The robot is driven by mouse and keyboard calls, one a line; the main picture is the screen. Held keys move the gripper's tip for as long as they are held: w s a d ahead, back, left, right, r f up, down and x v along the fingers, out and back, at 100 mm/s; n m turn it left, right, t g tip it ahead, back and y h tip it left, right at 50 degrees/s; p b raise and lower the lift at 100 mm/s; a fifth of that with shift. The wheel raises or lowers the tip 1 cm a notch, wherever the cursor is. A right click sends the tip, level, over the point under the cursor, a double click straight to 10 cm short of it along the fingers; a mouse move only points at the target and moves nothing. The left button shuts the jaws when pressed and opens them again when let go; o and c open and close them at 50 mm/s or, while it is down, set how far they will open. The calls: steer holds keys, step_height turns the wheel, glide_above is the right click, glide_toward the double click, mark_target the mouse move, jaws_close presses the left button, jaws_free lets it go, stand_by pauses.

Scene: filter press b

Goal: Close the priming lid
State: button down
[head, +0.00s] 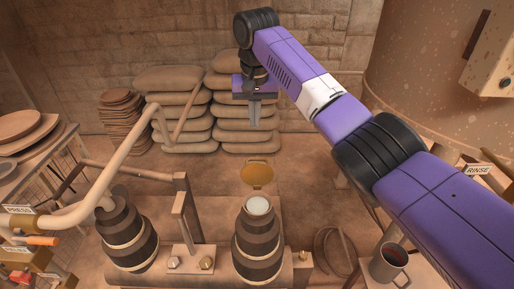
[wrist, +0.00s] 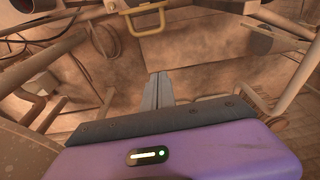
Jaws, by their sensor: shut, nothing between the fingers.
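The priming lid looks to be the brass-coloured round flap (head: 257,175). It stands raised at the back edge of a dark banded cylinder (head: 257,243), whose pale round mouth (head: 258,206) is uncovered. My gripper (head: 254,124) is shut and empty, fingers pointing down. In the head view it appears above the lid and apart from it. Its closed fingers also show in the wrist view (wrist: 158,88). I cannot make out the lid for certain in the wrist view.
A second banded cylinder (head: 128,238) stands left, with a long pipe (head: 125,160) rising over it. An upright post (head: 187,210) stands between the cylinders. Stacked sacks (head: 180,110) lie behind. A mug (head: 388,262) sits at right. A yellow handle (wrist: 145,20) shows in the wrist view.

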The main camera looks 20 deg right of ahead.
mark_target(257, 169)
step_height(257, 169, down, 9)
steer(key=s+p, duration=0.3)
steer(key=shift+a+f, duration=0.15)
steer(key=shift+a, duration=0.15)
stand_by(0.7)
stand_by(0.4)
